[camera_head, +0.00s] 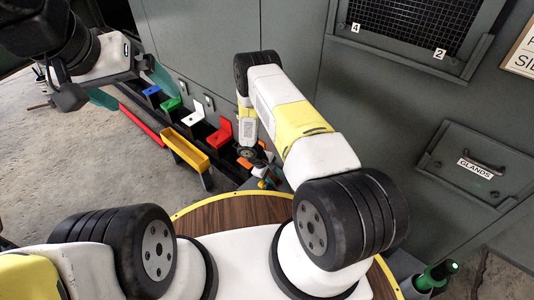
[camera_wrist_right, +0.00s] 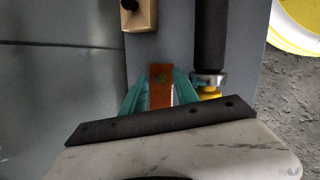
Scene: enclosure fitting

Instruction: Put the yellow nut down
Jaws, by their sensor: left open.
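I cannot make out a yellow nut for certain. In the right wrist view a small yellow part (camera_wrist_right: 211,93) sits below a metal ring at the end of a black cylinder, just right of my right gripper (camera_wrist_right: 161,82). The right gripper's teal fingers close on both sides of an orange piece (camera_wrist_right: 160,90). In the head view my right gripper (camera_head: 266,172) is low beside the rack, mostly hidden by its own arm. My left gripper (camera_head: 130,87) is at the upper left, its teal fingers apart, with no yellow nut visible between them.
A dark rack (camera_head: 150,115) holds blue, green, white and red brackets, with a yellow bin (camera_head: 184,150) at its front. Grey cabinets stand behind, one with a GLANDS drawer (camera_head: 470,165). A round wooden top (camera_head: 225,212) is near me.

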